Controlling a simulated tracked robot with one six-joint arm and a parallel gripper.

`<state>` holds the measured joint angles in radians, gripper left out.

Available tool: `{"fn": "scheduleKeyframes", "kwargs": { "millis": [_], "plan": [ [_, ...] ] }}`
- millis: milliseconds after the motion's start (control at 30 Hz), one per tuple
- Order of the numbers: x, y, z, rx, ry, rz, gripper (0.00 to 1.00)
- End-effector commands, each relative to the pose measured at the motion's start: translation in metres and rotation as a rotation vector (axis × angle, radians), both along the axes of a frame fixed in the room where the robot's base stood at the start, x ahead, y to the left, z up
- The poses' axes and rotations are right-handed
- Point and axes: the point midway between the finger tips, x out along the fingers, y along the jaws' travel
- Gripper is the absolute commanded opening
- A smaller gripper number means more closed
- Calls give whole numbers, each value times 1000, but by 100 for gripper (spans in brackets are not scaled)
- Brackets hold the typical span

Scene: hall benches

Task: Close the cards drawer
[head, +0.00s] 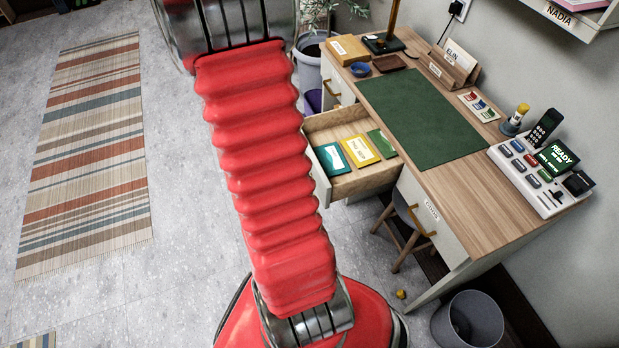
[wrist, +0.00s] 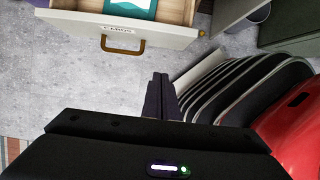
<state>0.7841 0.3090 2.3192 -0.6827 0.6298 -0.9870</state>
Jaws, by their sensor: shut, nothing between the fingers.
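The cards drawer (head: 343,132) stands pulled out from the desk's front side in the head view. Inside lie a teal card (head: 333,158), a yellow card (head: 360,150) and a green card (head: 382,143). In the wrist view the drawer's pale front (wrist: 75,30) shows a label and a bronze handle (wrist: 123,47). My gripper (wrist: 160,78) is shut and empty in the wrist view. Its fingertips appear below and right of the handle, apart from the drawer front. In the head view my arm hides part of the drawer front, and my gripper does not show.
The wooden desk (head: 485,185) carries a green mat (head: 420,112), a console (head: 540,170) and small items. A stool (head: 402,225) stands under it. A bin (head: 468,320) stands at lower right, a plant pot (head: 308,70) at the far end. The floor left (head: 185,230) is clear.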

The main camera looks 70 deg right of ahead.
Motion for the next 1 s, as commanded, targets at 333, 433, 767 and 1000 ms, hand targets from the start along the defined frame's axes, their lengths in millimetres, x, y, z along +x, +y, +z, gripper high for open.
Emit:
{"fn": "scheduleKeyframes", "kwargs": {
  "millis": [333,433,767,1000],
  "plan": [
    [-7,-5,-22,2,2,-2,0],
    [-10,-8,-32,2,2,-2,0],
    [-19,-18,-66,2,2,-2,0],
    [-26,-24,-90,2,2,-1,0]
  ]
}}
